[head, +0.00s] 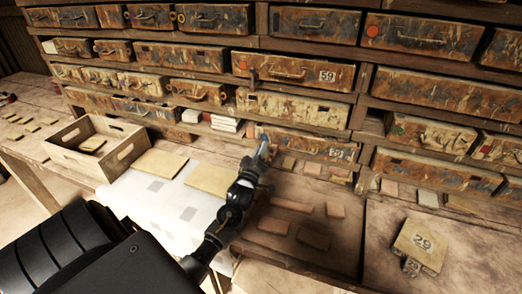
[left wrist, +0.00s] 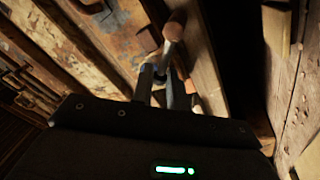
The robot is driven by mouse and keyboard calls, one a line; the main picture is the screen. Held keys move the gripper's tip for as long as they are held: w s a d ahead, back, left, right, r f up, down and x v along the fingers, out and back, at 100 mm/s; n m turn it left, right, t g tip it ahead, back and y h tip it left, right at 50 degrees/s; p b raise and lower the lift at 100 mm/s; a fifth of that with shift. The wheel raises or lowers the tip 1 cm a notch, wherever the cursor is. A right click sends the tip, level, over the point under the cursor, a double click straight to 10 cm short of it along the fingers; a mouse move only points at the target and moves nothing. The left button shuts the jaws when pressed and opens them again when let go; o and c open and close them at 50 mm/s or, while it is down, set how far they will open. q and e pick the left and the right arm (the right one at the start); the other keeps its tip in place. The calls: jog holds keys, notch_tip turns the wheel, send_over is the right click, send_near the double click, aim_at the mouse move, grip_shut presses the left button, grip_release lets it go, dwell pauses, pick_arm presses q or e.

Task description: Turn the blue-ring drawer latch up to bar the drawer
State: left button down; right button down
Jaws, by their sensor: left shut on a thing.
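The two fingers are shut on the latch. In the head view my left gripper (head: 262,154) is at the left end of a worn, rust-stained drawer (head: 305,144) in the lower middle of the rack. There the gripper hides most of the latch, and its exact angle is hard to tell. My right gripper is not in view.
Rows of worn drawers fill the wooden rack (head: 360,83). Several loose tiles (head: 292,204) lie on the bench below my left gripper. A wooden crate (head: 60,152) stands at the left. A tile stack marked 29 (head: 421,245) lies at the right.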

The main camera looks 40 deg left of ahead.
aim_at(277, 141)
pick_arm(q)
jog(key=shift+r+m, duration=0.1)
jog(key=shift+m, duration=0.2)
jog(key=m, duration=0.1)
jog(key=d+m+h+p, duration=0.1)
jog(key=m, duration=0.1)
jog(key=r+m+h+p, duration=0.1)
jog(key=m, duration=0.1)
jog(key=shift+w+d+r, duration=0.1)
jog(key=shift+w+d, duration=0.15)
jog(key=m, duration=0.2)
jog(key=d+m+h+p, duration=0.1)
jog(key=m, duration=0.1)
jog(key=shift+w+d+r, duration=0.1)
jog(key=shift+w+r, duration=0.1)
jog(key=shift+w+d+m+h+p, duration=0.1)
jog(key=shift+d+m+h+p, duration=0.15)
jog(key=shift+m, duration=0.3)
jog(key=shift+w+d+m+h+p, duration=0.15)
jog(key=shift+m+h, duration=0.2)
jog(key=shift+m, duration=0.2)
jog(key=shift+s, duration=0.1)
jog(key=c, duration=1.5)
grip_release()
jog(key=shift+c, duration=0.2)
jog(key=shift+f, duration=0.1)
